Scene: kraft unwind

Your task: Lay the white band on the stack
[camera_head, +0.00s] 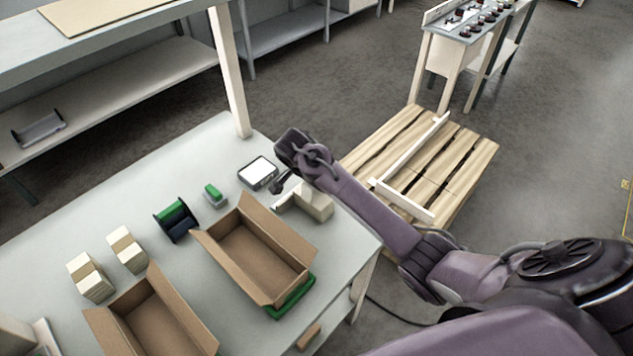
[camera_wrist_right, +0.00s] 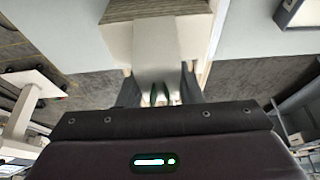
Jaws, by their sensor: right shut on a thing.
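A pale stack of sheets (camera_head: 318,205) sits on the grey table beside the open carton. Its layered edge (camera_wrist_right: 185,8) shows at the top of the right wrist view. My right gripper (camera_head: 281,188), on the purple arm, is low at the back left of the stack. It is shut on the white band (camera_wrist_right: 155,42), a flat strip reaching from the fingers (camera_wrist_right: 160,92) toward the stack. In the wrist view the band overlaps the stack's face; I cannot tell whether they touch. In the head view the arm partly hides the stack. My left gripper is not in view.
An open carton (camera_head: 255,247) stands on a green base in front of the stack. A second carton (camera_head: 150,315), two brown-banded stacks (camera_head: 92,277), a green dispenser (camera_head: 177,219) and a white-screened device (camera_head: 257,173) are on the table. A pallet (camera_head: 465,160) stands beyond the edge.

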